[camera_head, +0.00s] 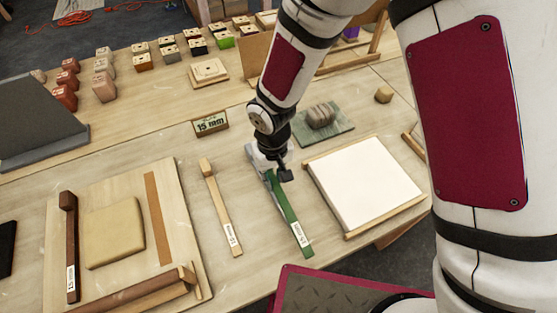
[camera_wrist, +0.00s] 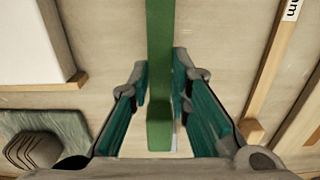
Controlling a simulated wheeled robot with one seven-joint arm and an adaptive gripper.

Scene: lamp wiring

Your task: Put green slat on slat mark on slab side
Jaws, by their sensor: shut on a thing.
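The green slat (camera_head: 286,212) lies along the table in the head view, with a white label near its front end. My gripper (camera_head: 275,172) is at its far end. In the wrist view the green slat (camera_wrist: 159,45) runs between the two fingers of my gripper (camera_wrist: 161,85), which is shut on it. I cannot tell whether it is lifted off the table. A tan slab (camera_head: 114,232) lies on a wooden board (camera_head: 180,240) at left. A flat brown strip, seemingly the slat mark (camera_head: 157,217), runs along the slab's right side. A dark brown slat (camera_head: 69,250) lies at its left side.
A pale wooden slat (camera_head: 219,205) lies between the board and my gripper. A white panel with wooden edges (camera_head: 362,185) is at right. A "15 mm" sign (camera_head: 210,123) and a grey-green mat with a stone (camera_head: 322,118) stand behind.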

